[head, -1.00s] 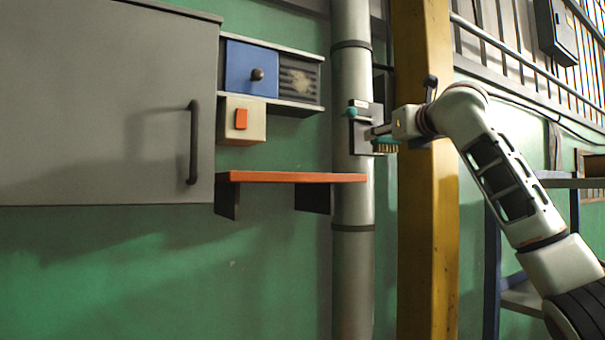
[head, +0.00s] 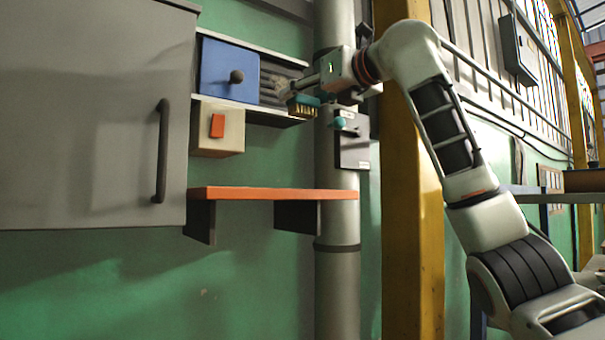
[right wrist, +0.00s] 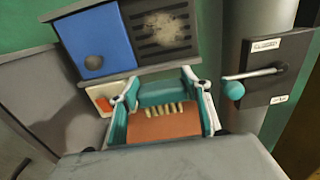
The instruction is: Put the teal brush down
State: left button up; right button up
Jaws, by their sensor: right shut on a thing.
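The teal brush (head: 303,107), with pale bristles pointing down, is held in my right gripper (head: 292,92). In the head view it is in front of the right end of the grille niche, above the right part of the orange shelf (head: 262,194). In the right wrist view the brush (right wrist: 168,93) lies between the two fingers of my right gripper (right wrist: 167,100), which are shut on it. The orange shelf (right wrist: 165,127) shows below the bristles, apart from them. My left gripper is not in view.
A blue door (head: 229,72) with a dark knob and a beige box (head: 217,130) with an orange switch are left of the brush. A panel (head: 352,150) with a teal-knobbed lever is on the grey pipe. A grey cabinet (head: 80,120) stands left. The shelf top looks clear.

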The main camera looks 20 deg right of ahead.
notch_tip(320, 180, down, 11)
jog(key=shift+f, duration=0.2)
notch_tip(320, 180, down, 4)
jog(key=shift+r, duration=0.25)
jog(key=shift+f, duration=0.25)
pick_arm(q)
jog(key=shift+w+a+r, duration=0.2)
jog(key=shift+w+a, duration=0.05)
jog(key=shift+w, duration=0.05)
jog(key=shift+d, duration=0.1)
pick_arm(e)
jog(key=o, duration=1.2)
jog(key=shift+f, duration=0.1)
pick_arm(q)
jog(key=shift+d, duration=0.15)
